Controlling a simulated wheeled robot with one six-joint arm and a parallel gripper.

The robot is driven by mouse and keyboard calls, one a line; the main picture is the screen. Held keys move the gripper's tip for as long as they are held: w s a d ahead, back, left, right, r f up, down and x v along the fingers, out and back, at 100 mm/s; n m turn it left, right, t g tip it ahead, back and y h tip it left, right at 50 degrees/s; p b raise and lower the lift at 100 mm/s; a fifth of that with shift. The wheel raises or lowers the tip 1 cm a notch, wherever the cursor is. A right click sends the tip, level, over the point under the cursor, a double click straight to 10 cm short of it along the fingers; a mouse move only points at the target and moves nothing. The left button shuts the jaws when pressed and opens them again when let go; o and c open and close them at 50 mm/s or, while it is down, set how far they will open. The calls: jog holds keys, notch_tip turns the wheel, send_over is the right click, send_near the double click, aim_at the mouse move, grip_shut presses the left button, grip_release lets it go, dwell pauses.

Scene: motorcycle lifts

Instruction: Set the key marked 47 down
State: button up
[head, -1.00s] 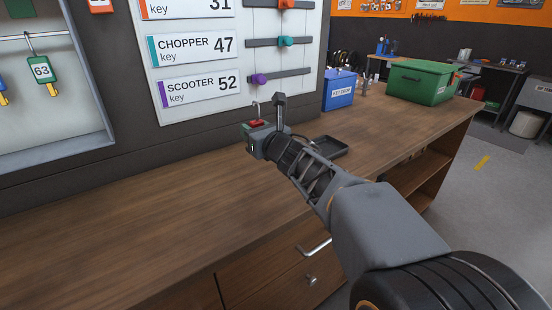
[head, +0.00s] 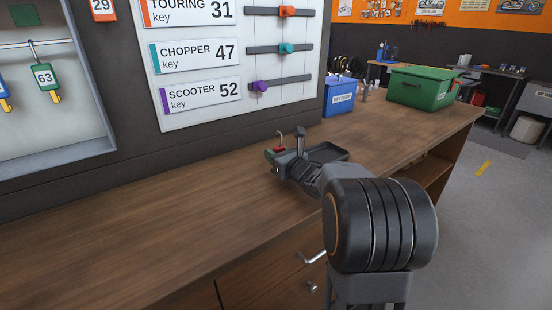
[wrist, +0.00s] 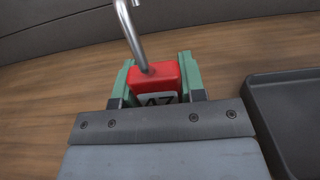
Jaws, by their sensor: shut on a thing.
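The key marked 47 has a red tag (wrist: 152,77) with a metal hook on top. In the wrist view its number is partly hidden by my gripper. My gripper (wrist: 160,85) is shut on the red tag, with a green fingertip on each side. In the head view my gripper (head: 276,156) is low over the wooden counter (head: 150,215), with the red tag (head: 280,149) just showing. I cannot tell whether the key touches the counter. A dark tray (head: 327,151) lies just right of my gripper; it also shows in the wrist view (wrist: 290,115).
A blue key drop box (head: 339,97) and a green bin (head: 420,88) stand farther back on the counter. A white board (head: 195,55) with key names and coloured sliders hangs on the wall. A key cabinet (head: 75,130) is at left. The counter's left part is clear.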

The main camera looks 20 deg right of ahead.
jog(key=shift+f, duration=0.65)
jog(key=shift+f+b, duration=0.2)
jog(key=shift+b, duration=0.2)
jog(key=o, duration=0.9)
jog(key=shift+c, duration=0.2)
jog(key=shift+r, duration=0.15)
